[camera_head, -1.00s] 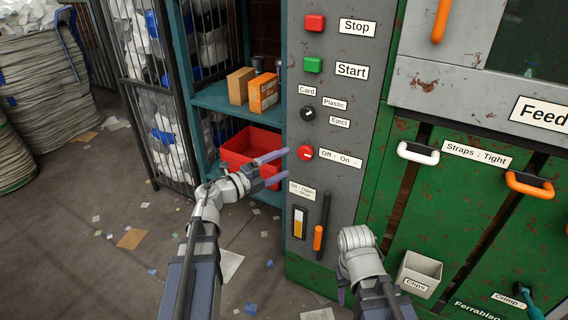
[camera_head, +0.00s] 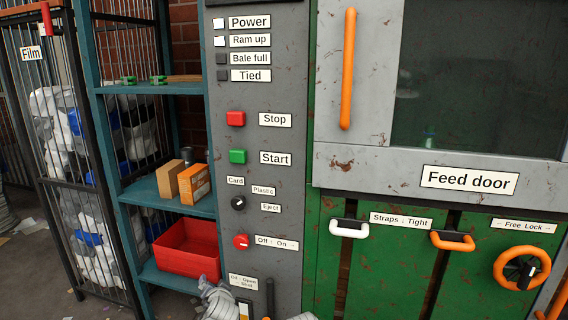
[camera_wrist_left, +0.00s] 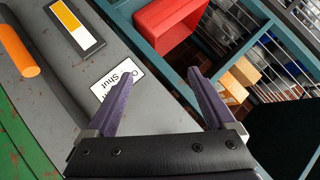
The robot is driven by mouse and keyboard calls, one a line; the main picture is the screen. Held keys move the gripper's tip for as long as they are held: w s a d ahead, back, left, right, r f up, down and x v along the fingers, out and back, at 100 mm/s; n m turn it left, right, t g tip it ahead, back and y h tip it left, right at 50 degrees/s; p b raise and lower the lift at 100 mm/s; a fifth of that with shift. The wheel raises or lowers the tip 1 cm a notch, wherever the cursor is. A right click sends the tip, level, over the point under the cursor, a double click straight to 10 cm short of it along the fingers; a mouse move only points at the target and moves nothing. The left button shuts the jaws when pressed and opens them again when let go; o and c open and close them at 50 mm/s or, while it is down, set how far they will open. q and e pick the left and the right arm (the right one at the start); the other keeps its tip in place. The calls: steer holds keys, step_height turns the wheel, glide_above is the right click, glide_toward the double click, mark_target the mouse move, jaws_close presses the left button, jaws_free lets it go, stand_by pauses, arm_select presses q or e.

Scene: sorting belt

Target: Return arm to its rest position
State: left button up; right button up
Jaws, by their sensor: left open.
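My left gripper (camera_wrist_left: 163,82) is open and empty in the left wrist view, its two purple fingers spread apart. Beyond the fingers are the grey control panel (camera_wrist_left: 72,88) and the red bin (camera_wrist_left: 165,22) on the teal shelf. In the head view only grey wrist parts of my left arm show at the bottom edge, in front of the panel's lower end; the fingers cannot be made out there. A small grey piece of my right arm shows at the bottom edge, and its gripper is out of view.
The panel has a red Stop button (camera_head: 236,119), a green Start button (camera_head: 238,156) and knobs. The feed door (camera_head: 345,170) with its orange handle (camera_head: 348,68) is at right. Left stand the teal shelf (camera_head: 150,190) with boxes (camera_head: 194,184) and a wire cage (camera_head: 75,160).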

arm_select(q)
steer(key=s+d+f+g+h, duration=0.1)
steer(key=s+d+f+g, duration=0.35)
steer(key=s, duration=0.35)
steer(key=s+d+f+n+g+h, duration=0.1)
steer(key=s+d+f+g, duration=0.3)
steer(key=s, duration=0.3)
steer(key=s+d+f+g+h, duration=0.1)
steer(key=s+d+f+g, duration=0.25)
steer(key=s+d, duration=0.35)
step_height(320, 180, up, 30)
steer(key=a+p, duration=0.1)
steer(key=p, duration=2.9)
steer(key=shift+s+a+r, duration=0.25)
steer(key=shift+s+a, duration=0.05)
